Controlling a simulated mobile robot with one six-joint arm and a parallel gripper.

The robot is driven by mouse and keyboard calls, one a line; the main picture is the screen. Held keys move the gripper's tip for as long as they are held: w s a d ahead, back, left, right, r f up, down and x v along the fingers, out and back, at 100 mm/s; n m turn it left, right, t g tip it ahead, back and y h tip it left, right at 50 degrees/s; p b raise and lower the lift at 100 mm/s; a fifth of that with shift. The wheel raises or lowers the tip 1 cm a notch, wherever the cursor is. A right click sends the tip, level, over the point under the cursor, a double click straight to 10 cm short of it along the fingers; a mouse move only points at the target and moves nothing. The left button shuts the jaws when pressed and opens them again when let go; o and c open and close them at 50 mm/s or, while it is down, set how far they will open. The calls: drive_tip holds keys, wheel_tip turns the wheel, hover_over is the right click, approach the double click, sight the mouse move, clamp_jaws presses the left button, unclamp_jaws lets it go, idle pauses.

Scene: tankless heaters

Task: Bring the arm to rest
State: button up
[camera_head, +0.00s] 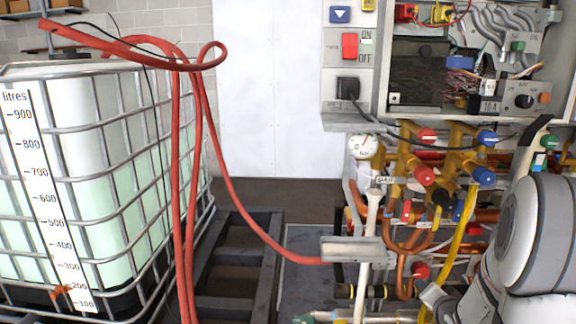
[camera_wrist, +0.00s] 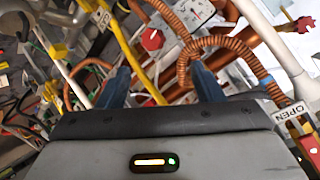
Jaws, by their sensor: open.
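My arm (camera_head: 540,235), white and grey, fills the lower right of the head view, close in front of the pipework. My gripper (camera_wrist: 161,82) shows in the wrist view with two blue fingers spread wide apart. It is open, and no object is visibly held between the fingers. Copper pipes, a yellow hose (camera_wrist: 128,62) and a red valve knob (camera_wrist: 152,40) lie beyond and between the fingers. Their distance from the fingertips is hard to tell. I cannot make out the fingers in the head view.
Valves with red knobs (camera_head: 424,176) and blue knobs (camera_head: 484,177) crowd beside my arm. An open electrical box (camera_head: 418,75) hangs above. A red hose (camera_head: 235,215) crosses to a caged tank (camera_head: 100,170) at left. Corrugated copper pipe (camera_wrist: 235,42) curves near the right finger.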

drive_tip(key=s+a+r+n+g+p, duration=0.3)
drive_tip(key=s+a+r+p, duration=0.15)
drive_tip(key=a+r, duration=0.4)
drive_tip(key=s+a+r+n+g+y+p, duration=0.1)
drive_tip(key=s+a+r+n+g+p, duration=0.2)
drive_tip(key=s+a+r, duration=0.3)
drive_tip(key=s+a+r+n+g+y+p, duration=0.1)
drive_tip(key=s+a+r+n+g+p, duration=0.2)
drive_tip(key=s+a+r, duration=0.3)
drive_tip(key=s+n+p, duration=0.1)
drive_tip(key=s, duration=0.4)
drive_tip(key=shift+s+r+y, duration=0.15)
drive_tip(key=shift+s+y, duration=0.1)
drive_tip(key=shift+y, duration=0.05)
drive_tip(key=shift+a, duration=0.1)
idle(0.8)
